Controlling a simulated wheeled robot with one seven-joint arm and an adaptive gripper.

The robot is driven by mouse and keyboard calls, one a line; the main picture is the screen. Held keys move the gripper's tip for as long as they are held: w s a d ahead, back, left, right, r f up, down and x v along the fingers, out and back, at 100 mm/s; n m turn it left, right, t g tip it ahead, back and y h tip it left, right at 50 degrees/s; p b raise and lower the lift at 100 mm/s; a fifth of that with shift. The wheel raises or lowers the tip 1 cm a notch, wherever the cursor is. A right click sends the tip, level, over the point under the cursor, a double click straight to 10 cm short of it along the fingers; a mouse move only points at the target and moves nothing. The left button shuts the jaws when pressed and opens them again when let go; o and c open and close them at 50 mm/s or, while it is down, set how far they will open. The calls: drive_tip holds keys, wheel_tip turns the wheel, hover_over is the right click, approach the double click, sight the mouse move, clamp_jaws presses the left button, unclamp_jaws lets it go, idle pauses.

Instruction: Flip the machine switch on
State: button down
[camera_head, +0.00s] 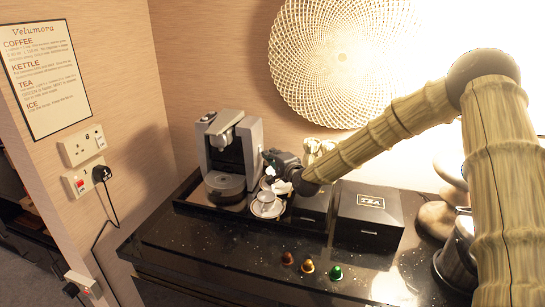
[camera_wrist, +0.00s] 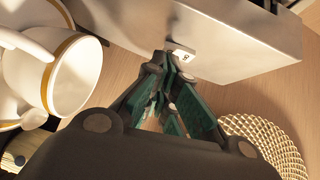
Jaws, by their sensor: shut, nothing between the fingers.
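The grey coffee machine (camera_head: 250,138) stands upright on a dark tray at the back left of the counter. In the wrist view, its grey side wall (camera_wrist: 230,35) fills the top. A small white switch-like piece with a dark mark (camera_wrist: 182,55) sits at the lower edge of that wall. My gripper (camera_head: 270,160) is just right of the machine, above the cups. In the wrist view, my gripper (camera_wrist: 168,62) is shut and empty, its tips very close to the white piece. I cannot tell whether they touch, or which way the switch is set.
White cups and a saucer (camera_head: 267,208) stand below my gripper; a gold-rimmed cup (camera_wrist: 75,75) is close at left in the wrist view. A black TEA box (camera_head: 370,232) stands to the right. Several capsules (camera_head: 308,267) lie in front. Wall sockets (camera_head: 84,145) are at left.

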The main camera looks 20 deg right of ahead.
drive_tip(key=shift+a+f+b, duration=0.15)
drive_tip(key=shift+f+b, duration=0.3)
drive_tip(key=shift+b, duration=0.4)
drive_tip(key=shift+w+r, duration=0.15)
drive_tip(key=shift+r, duration=0.1)
drive_tip(key=s+d, duration=0.1)
drive_tip(key=d, duration=0.1)
drive_tip(key=s+d+f+b, duration=0.1)
drive_tip(key=s+d, duration=0.1)
drive_tip(key=b+v, duration=0.2)
drive_tip(key=v, duration=0.7)
drive_tip(key=shift+a+f+b, duration=0.25)
drive_tip(key=shift+f+b, duration=0.05)
drive_tip(key=shift+f, duration=0.3)
